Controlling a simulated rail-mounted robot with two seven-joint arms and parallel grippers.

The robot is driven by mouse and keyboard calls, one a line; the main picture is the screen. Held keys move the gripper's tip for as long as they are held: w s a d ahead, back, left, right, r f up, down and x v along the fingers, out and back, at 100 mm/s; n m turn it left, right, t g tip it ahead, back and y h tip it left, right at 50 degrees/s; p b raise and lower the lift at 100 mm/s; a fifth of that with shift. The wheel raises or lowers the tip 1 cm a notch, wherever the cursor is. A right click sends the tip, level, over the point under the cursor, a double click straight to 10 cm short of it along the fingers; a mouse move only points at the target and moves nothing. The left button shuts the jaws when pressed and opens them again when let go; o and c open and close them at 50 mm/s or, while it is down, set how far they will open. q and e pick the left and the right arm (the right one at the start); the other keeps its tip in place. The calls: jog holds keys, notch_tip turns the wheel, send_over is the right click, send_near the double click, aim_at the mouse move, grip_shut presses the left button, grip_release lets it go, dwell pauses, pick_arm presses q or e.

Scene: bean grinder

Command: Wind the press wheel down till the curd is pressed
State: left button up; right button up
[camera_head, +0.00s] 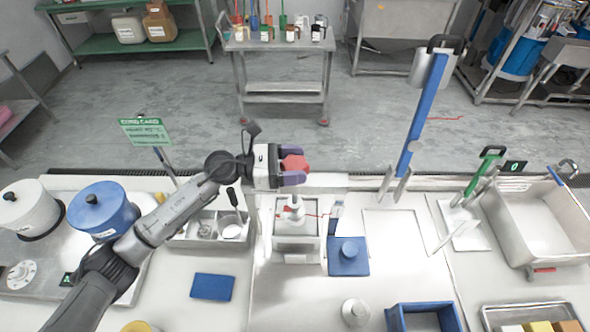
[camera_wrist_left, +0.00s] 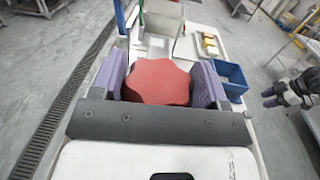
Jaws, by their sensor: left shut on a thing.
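My left gripper (camera_head: 292,172) is shut on the red press wheel (camera_head: 294,162), above the press. In the left wrist view the lobed red wheel (camera_wrist_left: 157,82) sits between the purple fingers of my left gripper (camera_wrist_left: 160,88). Below the gripper in the head view stands the square press box (camera_head: 296,241), with a white part (camera_head: 292,212) in its top. I cannot make out the curd, and the screw under the wheel is hidden. A dark gripper of my right arm (camera_wrist_left: 287,90) shows small at the right of the left wrist view; its jaw state is unclear.
A blue bin (camera_head: 422,318) is at the front right. A tall blue-handled tool (camera_head: 424,112) rises behind.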

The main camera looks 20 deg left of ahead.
dwell(0.4)
pick_arm(q)
jog(key=o, duration=0.9)
jog(key=b+v, duration=0.2)
jog(key=v, duration=1)
jog(key=shift+a+f, duration=0.1)
jog(key=shift+a, duration=0.2)
jog(key=shift+s+a+b, duration=0.3)
jog(key=shift+s+a, duration=0.05)
jog(key=shift+a, duration=0.2)
